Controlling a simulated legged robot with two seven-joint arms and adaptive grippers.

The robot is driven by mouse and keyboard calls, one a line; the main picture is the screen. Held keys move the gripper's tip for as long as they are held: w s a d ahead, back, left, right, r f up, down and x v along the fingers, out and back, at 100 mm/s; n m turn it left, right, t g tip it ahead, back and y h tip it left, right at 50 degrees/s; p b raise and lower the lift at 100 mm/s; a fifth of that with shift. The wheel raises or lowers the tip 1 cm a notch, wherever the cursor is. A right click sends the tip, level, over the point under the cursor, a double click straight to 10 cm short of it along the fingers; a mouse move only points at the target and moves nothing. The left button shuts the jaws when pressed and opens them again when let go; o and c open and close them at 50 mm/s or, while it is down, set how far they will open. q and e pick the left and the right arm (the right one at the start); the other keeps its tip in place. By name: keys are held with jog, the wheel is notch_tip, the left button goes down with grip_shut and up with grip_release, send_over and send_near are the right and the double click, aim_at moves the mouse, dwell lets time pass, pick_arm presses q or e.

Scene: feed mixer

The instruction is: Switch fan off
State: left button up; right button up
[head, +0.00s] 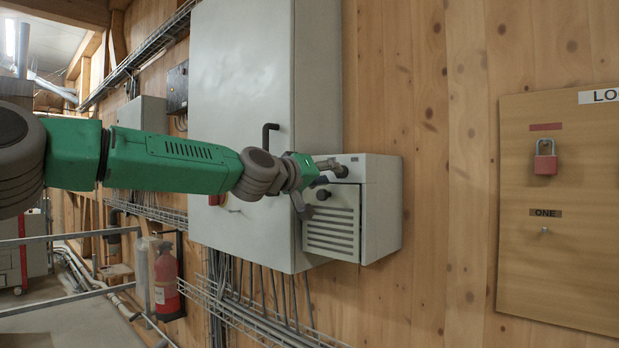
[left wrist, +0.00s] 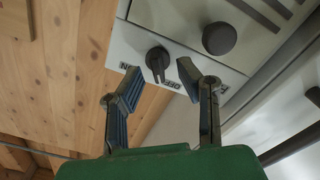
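The fan unit is a light grey box (head: 383,205) with a slatted front grille (head: 331,232), mounted on the wall beside the tall cabinet. In the left wrist view, a dark rotary switch (left wrist: 157,61) sits on its panel (left wrist: 140,42), with partly covered lettering on both sides. A larger round dark knob (left wrist: 219,38) is to its right. My left gripper (left wrist: 153,84) is open, its fingers apart on either side of the switch; I cannot tell whether they touch it. In the head view, my left gripper (head: 318,183) is at the box's upper front. My right gripper is not in view.
A tall grey cabinet (head: 239,99) with a dark handle (head: 268,135) is left of the box. A board with a red padlock (head: 545,162) is on the right wall. A red fire extinguisher (head: 167,285) and metal railing (head: 62,236) are lower left. Cables hang below the cabinet.

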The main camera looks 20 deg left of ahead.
pick_arm(q)
jog(key=v, duration=0.8)
jog(key=shift+a, duration=0.25)
jog(key=shift+d, duration=0.1)
